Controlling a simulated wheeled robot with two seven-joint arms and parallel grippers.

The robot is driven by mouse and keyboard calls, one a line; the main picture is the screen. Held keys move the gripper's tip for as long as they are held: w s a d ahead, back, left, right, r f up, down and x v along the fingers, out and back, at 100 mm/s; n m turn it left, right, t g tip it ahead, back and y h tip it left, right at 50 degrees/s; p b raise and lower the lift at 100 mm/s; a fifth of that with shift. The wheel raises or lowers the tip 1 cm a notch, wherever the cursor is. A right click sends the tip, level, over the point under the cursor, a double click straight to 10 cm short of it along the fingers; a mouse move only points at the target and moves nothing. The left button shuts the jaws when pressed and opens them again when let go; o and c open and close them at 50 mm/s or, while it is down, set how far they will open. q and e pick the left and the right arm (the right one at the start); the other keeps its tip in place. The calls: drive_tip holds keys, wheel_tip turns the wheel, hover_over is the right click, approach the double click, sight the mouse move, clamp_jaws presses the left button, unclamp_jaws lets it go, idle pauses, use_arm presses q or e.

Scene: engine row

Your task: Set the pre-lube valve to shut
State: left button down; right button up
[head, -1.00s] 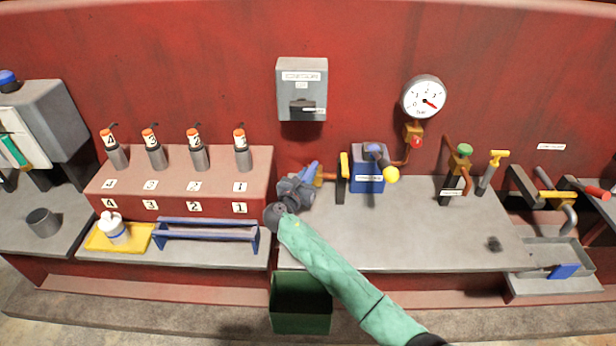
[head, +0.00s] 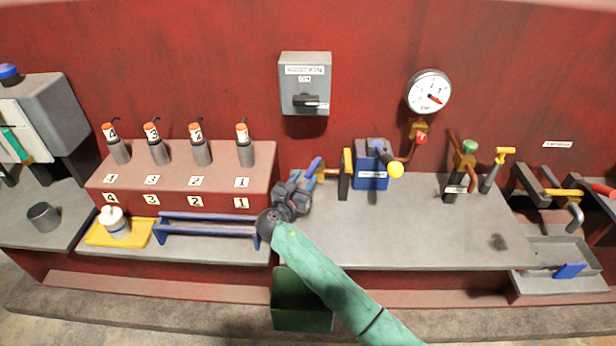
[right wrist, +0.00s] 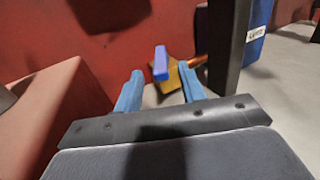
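A small valve with a brass body (right wrist: 186,82) and a blue lever (right wrist: 160,64) is low on the red wall. In the head view its blue lever (head: 315,166) shows just past my right gripper (head: 298,186). No label on it is readable. My right gripper (right wrist: 160,82) is open and empty. In the right wrist view its two light-blue fingers stand apart, and the lever shows between their tips with gaps on both sides. I cannot tell how deep the lever lies between them. My left gripper is out of view.
Just right are a dark post with a yellow top (head: 346,174) and a blue box (head: 370,178) with a yellow-ended handle. A red stepped block (head: 190,175) stands left. A green bin (head: 302,302) is below. The grey bench (head: 420,235) is mostly clear.

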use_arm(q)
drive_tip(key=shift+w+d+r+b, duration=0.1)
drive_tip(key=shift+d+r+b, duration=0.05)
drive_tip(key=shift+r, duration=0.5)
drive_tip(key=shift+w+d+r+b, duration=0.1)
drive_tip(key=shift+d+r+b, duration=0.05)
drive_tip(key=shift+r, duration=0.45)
use_arm(e)
drive_tip(key=shift+v, duration=1.55)
